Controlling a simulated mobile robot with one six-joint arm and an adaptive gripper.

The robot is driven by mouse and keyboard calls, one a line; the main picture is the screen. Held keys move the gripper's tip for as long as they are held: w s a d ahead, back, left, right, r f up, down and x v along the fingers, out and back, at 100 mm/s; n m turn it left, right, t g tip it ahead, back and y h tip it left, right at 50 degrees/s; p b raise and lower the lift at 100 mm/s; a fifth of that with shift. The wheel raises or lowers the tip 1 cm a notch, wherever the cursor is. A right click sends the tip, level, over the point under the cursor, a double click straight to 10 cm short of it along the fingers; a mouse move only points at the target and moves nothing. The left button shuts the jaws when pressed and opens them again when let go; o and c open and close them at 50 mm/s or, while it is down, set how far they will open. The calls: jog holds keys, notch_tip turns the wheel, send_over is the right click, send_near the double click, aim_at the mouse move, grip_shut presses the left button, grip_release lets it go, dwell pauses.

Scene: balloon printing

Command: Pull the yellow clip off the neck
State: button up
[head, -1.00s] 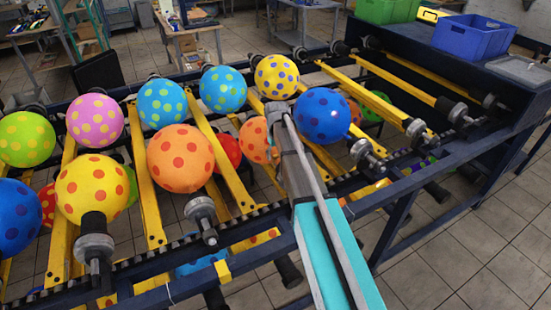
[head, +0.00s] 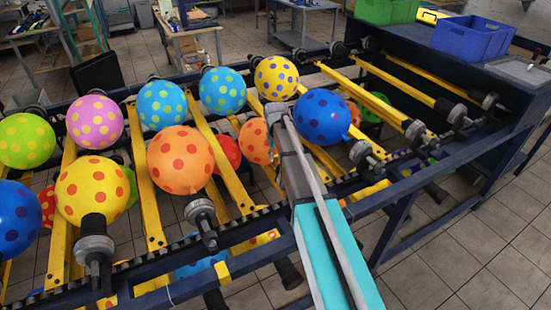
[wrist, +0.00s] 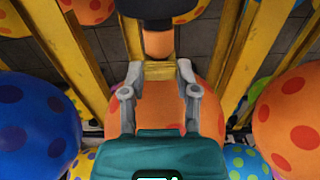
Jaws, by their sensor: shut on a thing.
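In the wrist view, the yellow clip (wrist: 158,70) lies across the neck (wrist: 158,45) of an orange balloon (wrist: 158,108). My gripper (wrist: 158,75) is shut on the clip, with one finger at each end of it. The neck shows between the clip and a black nozzle (wrist: 158,10) at the top. My gripper covers part of the balloon. In the head view, an orange balloon (head: 256,141) shows beside my arm; the clip and my fingertips cannot be made out there.
A blue spotted balloon (wrist: 35,125) lies to the left and an orange spotted one (wrist: 290,120) to the right. Yellow rails (wrist: 232,70) run close on both sides. In the head view, the rack's right end has empty rails (head: 405,80) and bare nozzles.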

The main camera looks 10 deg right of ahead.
aim_at(276, 156)
notch_tip(276, 156, up, 10)
jog(key=p, duration=0.9)
jog(key=shift+f, duration=0.15)
dwell(0.8)
dwell(0.4)
